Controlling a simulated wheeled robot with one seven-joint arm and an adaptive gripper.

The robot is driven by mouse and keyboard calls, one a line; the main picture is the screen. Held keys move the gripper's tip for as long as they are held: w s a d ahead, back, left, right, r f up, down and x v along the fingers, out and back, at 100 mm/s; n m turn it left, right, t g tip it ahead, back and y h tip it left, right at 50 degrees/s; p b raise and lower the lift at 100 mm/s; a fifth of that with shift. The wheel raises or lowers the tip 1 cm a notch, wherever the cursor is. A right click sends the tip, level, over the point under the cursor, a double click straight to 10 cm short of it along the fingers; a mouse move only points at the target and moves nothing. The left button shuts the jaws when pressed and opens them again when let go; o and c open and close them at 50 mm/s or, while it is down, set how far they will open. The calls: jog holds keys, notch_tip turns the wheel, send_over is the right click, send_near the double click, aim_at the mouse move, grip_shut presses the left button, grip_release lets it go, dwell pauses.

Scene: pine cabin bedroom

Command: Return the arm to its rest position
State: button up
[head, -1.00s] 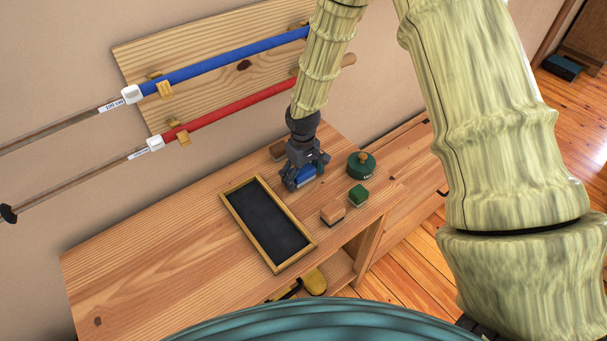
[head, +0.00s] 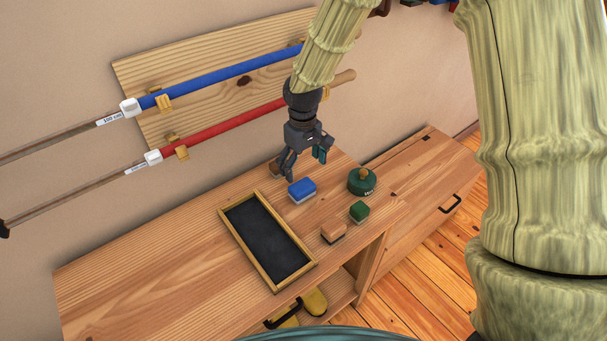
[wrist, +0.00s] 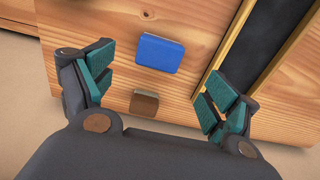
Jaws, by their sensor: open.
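My gripper (head: 305,160) is open and empty above the wooden bench top (head: 140,270), just behind the blue block (head: 302,189). In the wrist view its two teal-padded fingers (wrist: 160,95) stand wide apart. The blue block (wrist: 160,53) lies beyond the fingertips, apart from them. A brown block (wrist: 144,103) shows between the fingers; in the head view it is partly hidden behind my gripper.
A framed blackboard (head: 267,240) lies left of an orange block (head: 333,231), a green block (head: 359,211) and a round green container (head: 362,181). Blue (head: 220,68) and red (head: 235,126) poles hang on the wall board behind my arm.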

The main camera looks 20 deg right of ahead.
jog(key=shift+r, duration=0.6)
jog(key=shift+r, duration=0.1)
